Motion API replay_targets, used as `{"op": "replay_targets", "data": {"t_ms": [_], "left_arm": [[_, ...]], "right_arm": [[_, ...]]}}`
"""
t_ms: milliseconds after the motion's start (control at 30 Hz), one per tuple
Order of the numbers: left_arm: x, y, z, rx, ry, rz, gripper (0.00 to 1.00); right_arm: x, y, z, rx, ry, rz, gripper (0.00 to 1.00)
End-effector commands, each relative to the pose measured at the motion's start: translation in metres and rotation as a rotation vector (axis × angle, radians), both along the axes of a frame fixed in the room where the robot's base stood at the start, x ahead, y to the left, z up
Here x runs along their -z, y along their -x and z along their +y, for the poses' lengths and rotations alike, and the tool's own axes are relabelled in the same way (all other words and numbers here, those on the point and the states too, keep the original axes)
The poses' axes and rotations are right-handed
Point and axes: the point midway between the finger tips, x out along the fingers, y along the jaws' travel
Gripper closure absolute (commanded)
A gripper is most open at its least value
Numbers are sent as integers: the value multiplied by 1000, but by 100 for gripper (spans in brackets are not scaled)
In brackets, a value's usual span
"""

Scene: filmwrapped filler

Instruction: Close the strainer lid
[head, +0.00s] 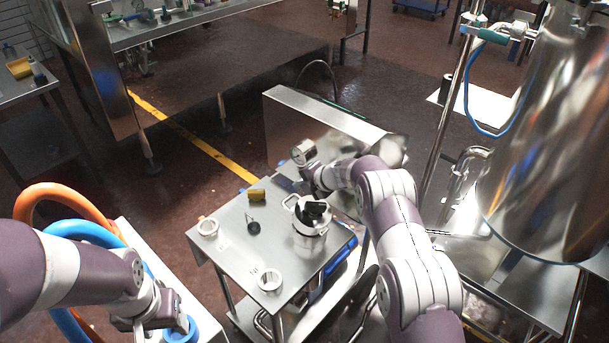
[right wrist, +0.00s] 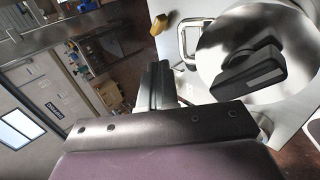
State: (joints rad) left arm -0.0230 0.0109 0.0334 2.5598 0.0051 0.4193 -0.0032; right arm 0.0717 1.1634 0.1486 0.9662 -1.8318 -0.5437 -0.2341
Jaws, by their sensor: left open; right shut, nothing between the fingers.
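The strainer (head: 309,236) is a shiny metal pot standing upright on the small steel table. Its round metal lid (right wrist: 222,42) has a black handle (right wrist: 252,70), which also shows on top of the strainer in the head view (head: 314,209). I cannot tell whether the lid is fully down. A metal loop (right wrist: 182,42) sits at the lid's edge. My right gripper (right wrist: 160,86) is shut and empty, beside the lid and apart from the handle. My left gripper (head: 150,322) is open at the lower left, away from the strainer, near a blue ring.
The small table (head: 238,262) also carries a yellow object (head: 257,195), a small black item (head: 253,227) and two white rings, one at the front (head: 270,281). A steel box (head: 320,118) stands behind. A large metal tank (head: 545,150) stands at the right.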

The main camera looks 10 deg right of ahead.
Motion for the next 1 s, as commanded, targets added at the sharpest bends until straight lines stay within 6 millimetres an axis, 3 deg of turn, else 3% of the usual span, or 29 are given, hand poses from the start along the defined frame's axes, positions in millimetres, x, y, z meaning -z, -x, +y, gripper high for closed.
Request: {"op": "replay_targets", "data": {"t_ms": [433, 1000], "left_arm": [[-2, 0, 0, 0, 0, 0, 43], [-2, 0, 0, 0, 0, 0, 43]], "right_arm": [[25, -17, 13, 0, 56, 74, 100], [28, -19, 15, 1, 76, 102, 100]]}}
